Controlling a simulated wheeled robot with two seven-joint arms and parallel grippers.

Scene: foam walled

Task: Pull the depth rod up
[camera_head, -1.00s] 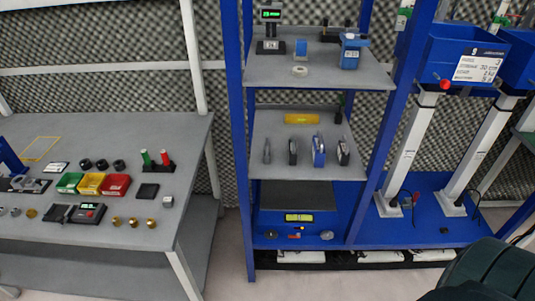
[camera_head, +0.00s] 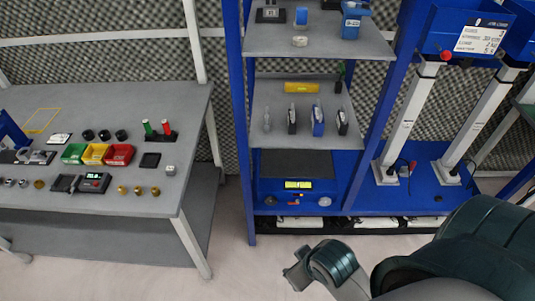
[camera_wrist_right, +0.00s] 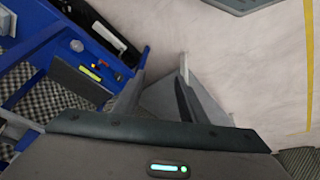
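I cannot make out a depth rod for certain. Several small slim upright tools, grey, black and blue, stand in a row on the middle shelf (camera_head: 280,143) of the blue rack; one is a blue-and-grey tool (camera_head: 318,121). They are too small to tell which, if any, has the rod. My right arm (camera_head: 335,265) reaches in from the lower right, in front of and below the rack. In the right wrist view my right gripper (camera_wrist_right: 163,65) is open and empty, its fingers apart over bare floor. My left gripper is not in view.
The blue rack's bottom shelf holds a device with a yellow-green display (camera_head: 298,184). A grey table (camera_head: 110,225) with coloured bins stands left. Blue bins on white posts (camera_head: 405,115) stand right. The floor (camera_head: 235,270) before the rack is clear.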

